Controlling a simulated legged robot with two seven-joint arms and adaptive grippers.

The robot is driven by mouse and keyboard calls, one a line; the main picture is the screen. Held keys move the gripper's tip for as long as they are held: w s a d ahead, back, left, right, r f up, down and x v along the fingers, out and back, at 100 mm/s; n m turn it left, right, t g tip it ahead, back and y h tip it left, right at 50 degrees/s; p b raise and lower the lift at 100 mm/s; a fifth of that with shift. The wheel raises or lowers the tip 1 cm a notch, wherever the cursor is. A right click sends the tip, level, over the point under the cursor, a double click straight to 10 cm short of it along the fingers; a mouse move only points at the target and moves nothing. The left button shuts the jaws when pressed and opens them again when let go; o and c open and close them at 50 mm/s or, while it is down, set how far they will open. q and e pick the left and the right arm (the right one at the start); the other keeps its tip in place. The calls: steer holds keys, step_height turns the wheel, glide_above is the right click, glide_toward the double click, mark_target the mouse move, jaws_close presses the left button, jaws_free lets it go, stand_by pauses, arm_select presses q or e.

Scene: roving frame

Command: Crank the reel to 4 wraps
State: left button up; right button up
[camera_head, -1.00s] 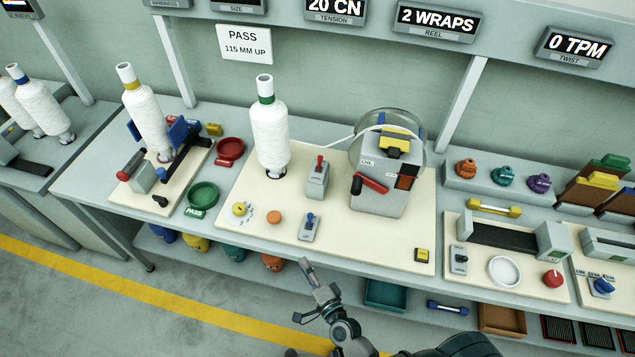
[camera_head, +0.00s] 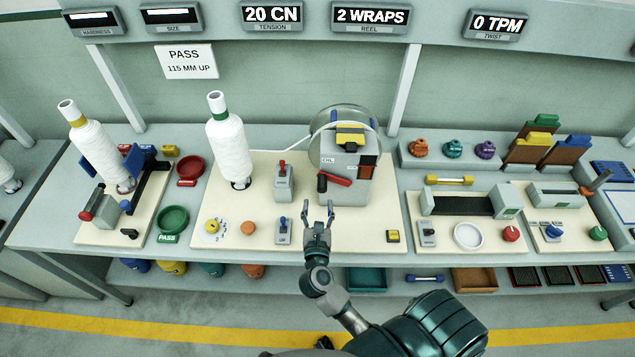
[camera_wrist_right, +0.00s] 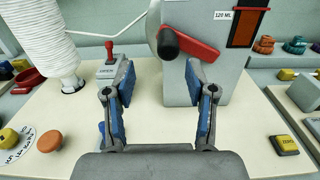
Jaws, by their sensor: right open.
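The reel (camera_head: 346,155) is a grey box with a clear round drum on the cream board. Its red crank (camera_head: 336,180) with a black knob lies on its front face. In the right wrist view the crank (camera_wrist_right: 196,47) is ahead, with the black knob (camera_wrist_right: 168,42) at its left end. The reel display (camera_head: 371,17) reads 2 WRAPS. My right gripper (camera_head: 318,212) is open and empty, in front of and below the crank, apart from it. In the right wrist view its blue-padded fingers (camera_wrist_right: 160,90) stand wide apart. My left gripper is out of view.
A white yarn cone (camera_head: 229,150) stands left of the reel, its thread running to the drum. A red-lever switch (camera_head: 283,180), a blue-lever switch (camera_head: 283,231) and an orange button (camera_head: 248,228) sit nearby. Bare board lies right of my gripper; a yellow button (camera_head: 393,236) is farther right.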

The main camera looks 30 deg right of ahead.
mark_target(322, 192)
steer(key=x, duration=0.3)
steer(key=d+x, duration=0.1)
steer(key=x, duration=0.1)
steer(key=s+p+x, duration=0.1)
steer(key=x, duration=0.2)
steer(key=shift+w+d+f, duration=0.25)
steer(key=shift+w+d, duration=0.05)
steer(key=shift+d, duration=0.15)
steer(key=shift+w, duration=0.15)
steer(key=shift+a+r, duration=0.15)
steer(key=shift+a, duration=0.7)
steer(key=shift+c, duration=1.3)
steer(key=c, duration=0.4)
steer(key=shift+d, duration=0.2)
steer(key=c, duration=0.4)
steer(key=shift+d, duration=0.35)
jaws_close()
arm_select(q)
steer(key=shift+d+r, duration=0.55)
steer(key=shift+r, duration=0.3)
arm_select(e)
steer(key=shift+a, duration=0.2)
